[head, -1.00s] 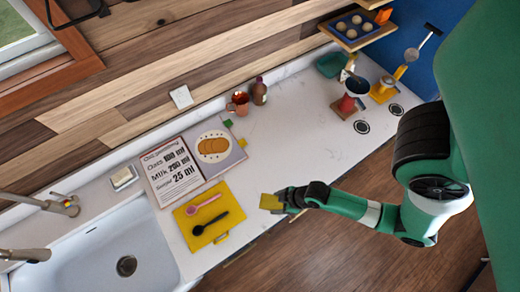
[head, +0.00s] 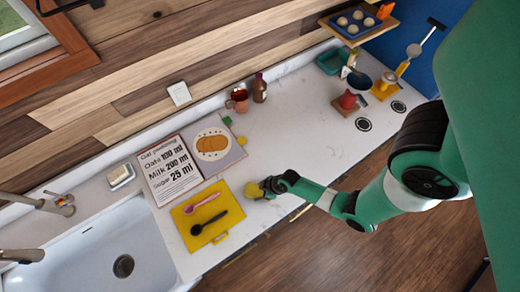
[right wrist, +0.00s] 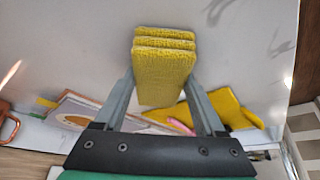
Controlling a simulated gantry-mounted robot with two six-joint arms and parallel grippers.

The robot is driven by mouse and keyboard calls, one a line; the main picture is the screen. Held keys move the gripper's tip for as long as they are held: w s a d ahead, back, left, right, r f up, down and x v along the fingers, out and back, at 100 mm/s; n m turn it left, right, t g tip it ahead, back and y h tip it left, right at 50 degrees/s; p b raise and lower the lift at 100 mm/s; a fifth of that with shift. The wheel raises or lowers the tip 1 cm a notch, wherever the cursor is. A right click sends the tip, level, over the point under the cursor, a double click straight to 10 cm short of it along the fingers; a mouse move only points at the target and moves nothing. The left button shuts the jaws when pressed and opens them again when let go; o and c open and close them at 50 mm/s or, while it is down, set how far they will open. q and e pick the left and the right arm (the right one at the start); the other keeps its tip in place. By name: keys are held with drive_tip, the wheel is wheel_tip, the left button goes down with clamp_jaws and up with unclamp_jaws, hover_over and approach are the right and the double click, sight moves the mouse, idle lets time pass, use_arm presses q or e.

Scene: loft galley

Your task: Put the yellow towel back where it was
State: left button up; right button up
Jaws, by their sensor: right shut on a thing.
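The yellow towel (right wrist: 164,65) is folded into several layers and sits between the two fingers of my right gripper (right wrist: 160,92) in the right wrist view. In the head view the towel (head: 254,190) is a small yellow block at the tip of my right gripper (head: 264,187), over the counter near its front edge, right of the yellow mat. My right gripper is shut on it. I cannot tell whether the towel touches the counter. My left gripper is not in view.
A yellow mat (head: 182,212) with a pink spoon (head: 203,203) and a black spoon (head: 211,223) lies left of the towel. Behind it is an open recipe book (head: 172,176). The sink (head: 75,265) is at left. The counter's middle (head: 300,130) is clear.

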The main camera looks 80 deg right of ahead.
drive_tip(key=shift+f, duration=0.1)
drive_tip(key=o, duration=1.3)
drive_tip(key=shift+s+r, duration=0.1)
drive_tip(key=shift+r, duration=0.45)
drive_tip(key=p+v, duration=0.2)
drive_tip(key=v, duration=0.4)
drive_tip(key=shift+s+r, duration=0.2)
drive_tip(key=shift+r, duration=0.1)
